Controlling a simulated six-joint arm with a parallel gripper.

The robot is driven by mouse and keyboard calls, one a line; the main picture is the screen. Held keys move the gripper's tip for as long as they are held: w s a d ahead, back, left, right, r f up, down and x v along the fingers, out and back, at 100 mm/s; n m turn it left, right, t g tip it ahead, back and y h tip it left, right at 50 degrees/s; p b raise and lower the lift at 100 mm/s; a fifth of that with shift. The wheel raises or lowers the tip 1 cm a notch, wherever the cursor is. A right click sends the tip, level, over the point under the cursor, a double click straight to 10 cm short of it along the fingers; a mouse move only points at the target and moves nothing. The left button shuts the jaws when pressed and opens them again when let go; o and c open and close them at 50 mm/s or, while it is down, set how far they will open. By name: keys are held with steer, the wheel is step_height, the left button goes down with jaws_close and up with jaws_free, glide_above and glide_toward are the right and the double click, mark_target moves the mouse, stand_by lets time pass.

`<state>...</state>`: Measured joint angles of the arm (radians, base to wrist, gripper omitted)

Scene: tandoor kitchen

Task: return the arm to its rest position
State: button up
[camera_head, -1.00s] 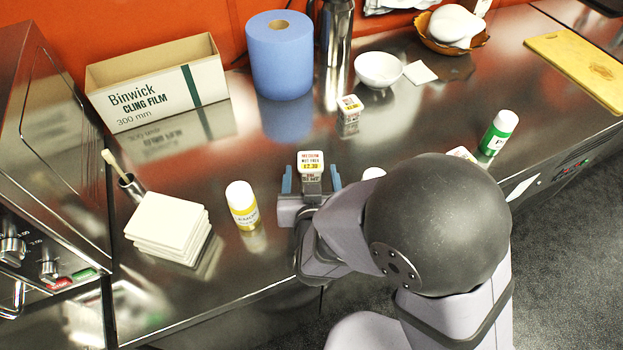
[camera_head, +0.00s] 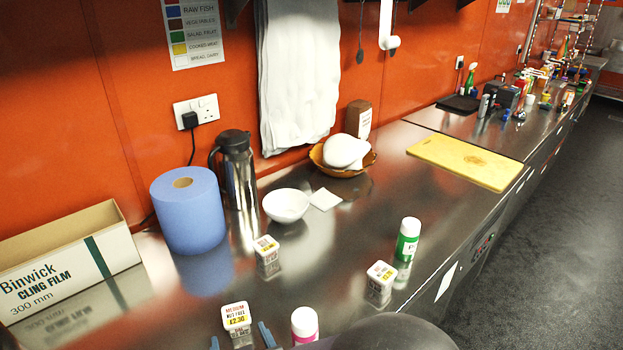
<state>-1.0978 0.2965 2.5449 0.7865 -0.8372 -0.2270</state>
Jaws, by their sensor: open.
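My gripper (camera_head: 241,341) is at the bottom edge of the head view, mostly cut off by the frame. Its two blue fingertips are apart, one to each side of the lower part of a small block with a "Medium nut free" price label (camera_head: 236,315). The block stands upright on the steel counter (camera_head: 330,250). I cannot tell whether the fingers touch it. The dark rounded top of my arm (camera_head: 395,334) shows at the bottom, right of the gripper. The rest of my arm is out of view.
A pink bottle with a white cap (camera_head: 304,325) stands close right of my gripper. Two more labelled blocks (camera_head: 267,250) (camera_head: 380,278) and a green bottle (camera_head: 407,240) stand beyond. A blue roll (camera_head: 188,215), flask (camera_head: 238,170), bowl (camera_head: 286,207) and cling film box (camera_head: 70,262) line the back.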

steer(key=shift+d+f+g, duration=0.1)
steer(key=shift+d+g, duration=0.1)
steer(key=shift+g, duration=0.4)
steer(key=s+d+n+g+p, duration=0.1)
steer(key=g, duration=0.1)
steer(key=s+d+f+n+g, duration=0.1)
steer(key=d, duration=0.1)
steer(key=shift+s+d+g+h+p, duration=0.2)
steer(key=shift+s+g+h+p, duration=0.1)
steer(key=shift+g+p, duration=0.1)
steer(key=s+d+g, duration=0.1)
steer(key=d, duration=0.1)
steer(key=s+d+n+g+h, duration=0.1)
steer(key=d, duration=0.1)
steer(key=s+d+g+p, duration=0.1)
steer(key=d, duration=0.1)
steer(key=shift+s+d+r+n+h, duration=0.1)
steer(key=shift+s+d+n+h, duration=0.05)
steer(key=shift+n+h, duration=0.15)
steer(key=s+d+m+g+h, duration=0.3)
steer(key=d+m, duration=0.5)
steer(key=d, duration=1.3)
steer(key=shift+d+r+m+b, duration=0.15)
steer(key=shift+m+b, duration=0.15)
steer(key=shift+b, duration=0.1)
steer(key=shift+o, duration=0.7)
